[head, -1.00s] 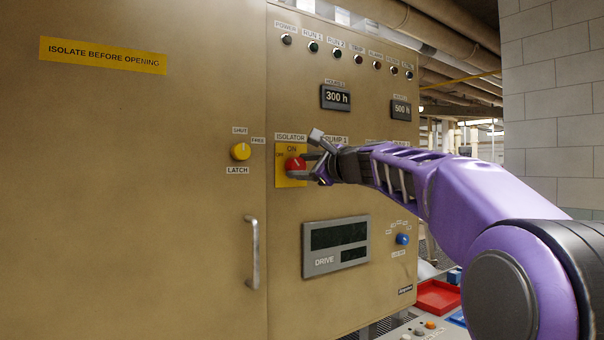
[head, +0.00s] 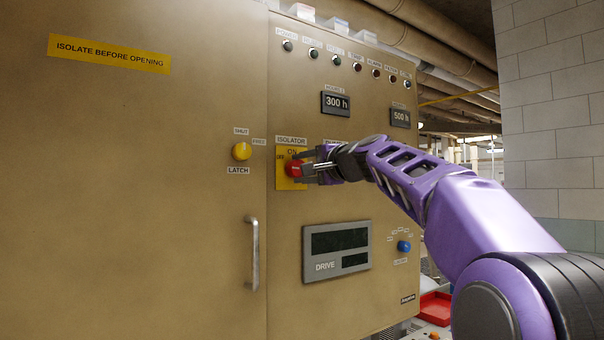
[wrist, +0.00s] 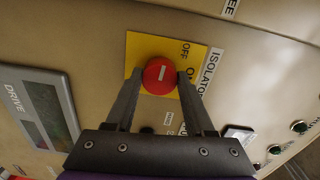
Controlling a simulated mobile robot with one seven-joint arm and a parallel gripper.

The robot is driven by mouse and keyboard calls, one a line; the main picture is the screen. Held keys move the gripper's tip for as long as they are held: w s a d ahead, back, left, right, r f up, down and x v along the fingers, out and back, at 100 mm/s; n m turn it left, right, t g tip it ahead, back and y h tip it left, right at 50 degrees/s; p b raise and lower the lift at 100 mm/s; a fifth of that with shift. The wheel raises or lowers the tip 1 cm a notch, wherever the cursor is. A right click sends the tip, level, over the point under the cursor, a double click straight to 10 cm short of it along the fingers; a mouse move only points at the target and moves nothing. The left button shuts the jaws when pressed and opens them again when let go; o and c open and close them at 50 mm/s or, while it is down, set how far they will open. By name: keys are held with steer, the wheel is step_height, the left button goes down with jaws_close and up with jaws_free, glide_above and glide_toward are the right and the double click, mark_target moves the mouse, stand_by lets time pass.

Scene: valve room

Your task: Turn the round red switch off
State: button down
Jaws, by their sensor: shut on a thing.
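The round red switch (head: 293,168) sits on a yellow plate (head: 284,183) marked ON at the top and OFF at the upper left, under the ISOLATOR label. My gripper (head: 304,168) reaches it from the right, its two fingers shut on the switch. In the wrist view the red switch (wrist: 159,76) lies between the dark fingertips, one on each side. A short white mark on its face runs up and down in that view, which is sideways on the panel. The fingers hide part of the switch's rim in the head view.
A yellow LATCH knob (head: 241,151) and a door handle (head: 252,252) are to the left. The DRIVE display (head: 337,249) is below, with a blue knob (head: 404,246) to its right. A row of indicator lamps (head: 336,60) runs along the top.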

steer(key=shift+r+n, duration=0.1)
steer(key=shift+n, duration=0.4)
steer(key=shift+c, duration=1.3)
jaws_free()
steer(key=shift+s, duration=0.1)
